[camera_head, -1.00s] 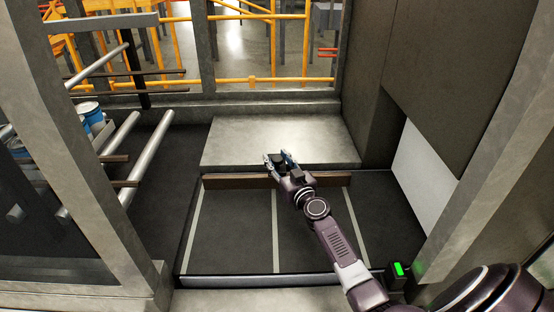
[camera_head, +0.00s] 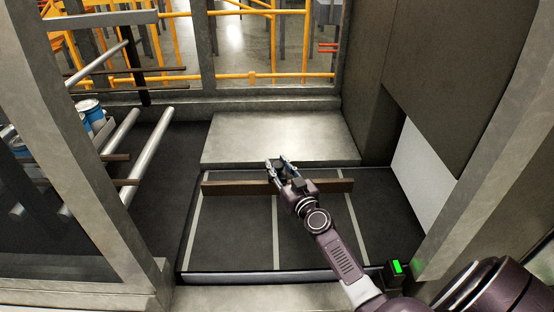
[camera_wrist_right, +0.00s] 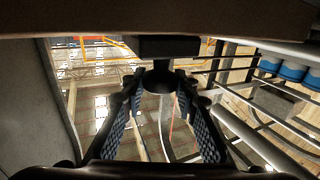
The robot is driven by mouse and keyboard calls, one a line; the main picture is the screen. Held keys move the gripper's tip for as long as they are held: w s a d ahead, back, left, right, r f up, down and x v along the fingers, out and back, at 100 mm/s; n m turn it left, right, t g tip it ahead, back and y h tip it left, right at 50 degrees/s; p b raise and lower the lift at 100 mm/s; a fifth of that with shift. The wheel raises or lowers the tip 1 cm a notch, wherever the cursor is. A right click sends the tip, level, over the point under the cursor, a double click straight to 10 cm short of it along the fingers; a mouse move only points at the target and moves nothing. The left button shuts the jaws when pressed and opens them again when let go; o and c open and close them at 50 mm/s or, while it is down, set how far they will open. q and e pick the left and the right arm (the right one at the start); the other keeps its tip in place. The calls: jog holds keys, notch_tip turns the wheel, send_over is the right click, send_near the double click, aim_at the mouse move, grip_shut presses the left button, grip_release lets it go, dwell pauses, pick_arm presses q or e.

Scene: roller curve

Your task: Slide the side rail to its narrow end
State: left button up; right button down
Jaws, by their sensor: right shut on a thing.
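The side rail (camera_head: 235,188) is a long brown bar lying across the dark striped bed (camera_head: 240,235), a little nearer than the bed's far end. My right gripper (camera_head: 281,166) reaches over the middle of the rail and is shut on its dark handle. In the right wrist view, the two blue-padded fingers of the right gripper (camera_wrist_right: 164,100) stand on either side of the round dark knob (camera_wrist_right: 164,78), below a dark block. In the head view, the gripper mostly hides the handle. My left gripper is not in view.
A grey metal plate (camera_head: 280,138) lies beyond the bed. Pale stripes (camera_head: 275,235) run along the bed. A roller rack with blue cans (camera_head: 92,113) stands at left. Grey posts flank both sides. A small box with a green light (camera_head: 397,267) sits at the bed's near right corner.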

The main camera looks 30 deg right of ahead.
jog(key=c, duration=1.7)
grip_release()
jog(key=shift+s+a+f, duration=0.1)
jog(key=shift+f, duration=0.1)
jog(key=shift+c, duration=0.2)
jog(key=shift+o, duration=1.2)
jog(key=shift+s+r, duration=0.1)
jog(key=shift+r, duration=0.1)
jog(key=shift+s, duration=0.35)
jog(key=s+a, duration=0.2)
jog(key=s, duration=0.9)
jog(key=shift+s, duration=0.1)
